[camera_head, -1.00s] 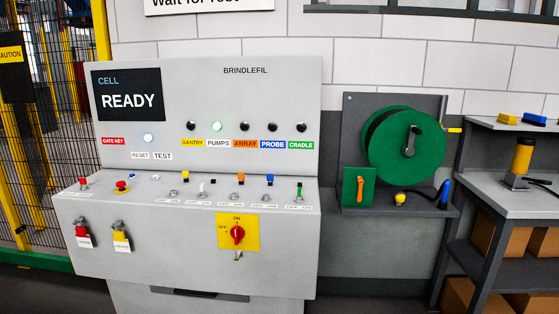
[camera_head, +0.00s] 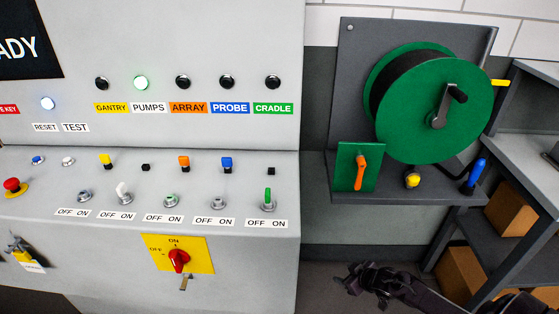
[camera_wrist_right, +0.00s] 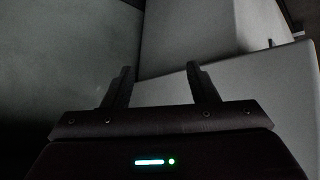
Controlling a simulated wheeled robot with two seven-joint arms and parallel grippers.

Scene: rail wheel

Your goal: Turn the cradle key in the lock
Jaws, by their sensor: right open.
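The green cradle key (camera_head: 268,196) stands upright in the rightmost lock (camera_head: 268,208) of the console's lock row, above an OFF/ON label. The CRADLE lamp (camera_head: 272,83) above it is dark. My right gripper (camera_head: 362,276) is low at the bottom right of the head view, right of the console and below the reel's shelf, well apart from the key. In the right wrist view its two fingers (camera_wrist_right: 161,80) are spread with nothing between them. The key does not show in that view. My left gripper is not in view.
The grey console (camera_head: 255,262) carries other locks, a white key (camera_head: 123,188) at PUMPS and a red rotary switch (camera_head: 178,260) on a yellow plate. The PUMPS lamp (camera_head: 141,83) is lit. A green reel (camera_head: 435,103) stands right, above a shelf (camera_head: 400,194). Space before the key looks clear.

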